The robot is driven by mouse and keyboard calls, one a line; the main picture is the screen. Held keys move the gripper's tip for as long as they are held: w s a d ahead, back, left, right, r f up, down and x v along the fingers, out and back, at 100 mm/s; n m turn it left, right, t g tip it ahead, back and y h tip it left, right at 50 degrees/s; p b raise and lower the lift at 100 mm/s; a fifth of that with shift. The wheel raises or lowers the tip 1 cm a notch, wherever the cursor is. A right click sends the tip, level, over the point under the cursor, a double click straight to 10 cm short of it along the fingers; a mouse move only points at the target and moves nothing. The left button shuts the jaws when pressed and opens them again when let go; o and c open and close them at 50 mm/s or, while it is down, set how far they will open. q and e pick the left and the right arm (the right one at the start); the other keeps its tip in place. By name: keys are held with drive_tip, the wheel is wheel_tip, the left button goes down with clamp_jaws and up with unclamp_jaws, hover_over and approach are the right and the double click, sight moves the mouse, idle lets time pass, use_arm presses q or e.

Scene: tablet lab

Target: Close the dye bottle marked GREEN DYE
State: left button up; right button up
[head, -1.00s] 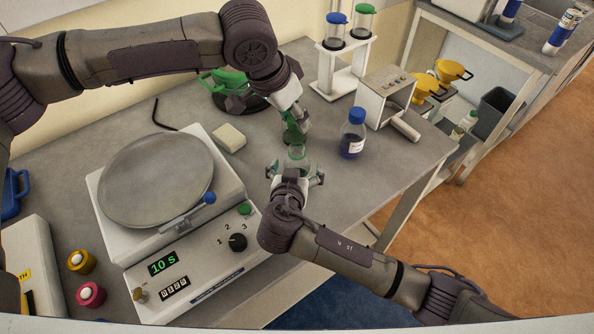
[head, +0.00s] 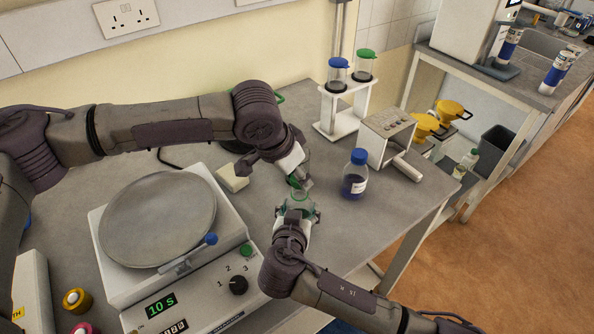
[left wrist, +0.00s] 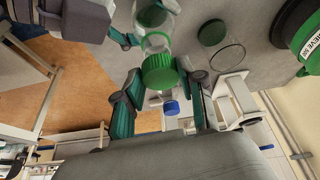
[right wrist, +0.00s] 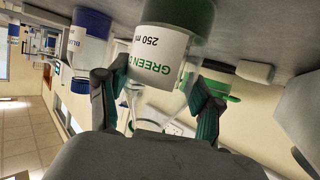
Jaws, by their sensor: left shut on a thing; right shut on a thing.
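The GREEN DYE bottle (right wrist: 165,50) is clear with a white label and green dye, and stands on the bench. My right gripper (head: 298,214) is shut around this bottle, which also shows in the head view (head: 299,201). My left gripper (head: 298,184) is shut on a green screw cap (left wrist: 160,72), just above the bottle's mouth. In the left wrist view the bottle's clear glass (left wrist: 156,42) is right beyond the cap. Whether the cap touches the neck is hidden.
A blue-capped dye bottle (head: 355,176) stands close by on the right. A grey instrument box (head: 388,138) and a white column rack (head: 342,116) are behind it. A balance-like shaker (head: 112,288) fills the left. A pale block (head: 232,178) lies between.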

sight(299, 208)
use_arm(q)
drive_tip(key=shift+f, duration=0.2)
idle(0.4)
drive_tip(key=shift+f, duration=0.8)
drive_tip(key=shift+f, duration=0.55)
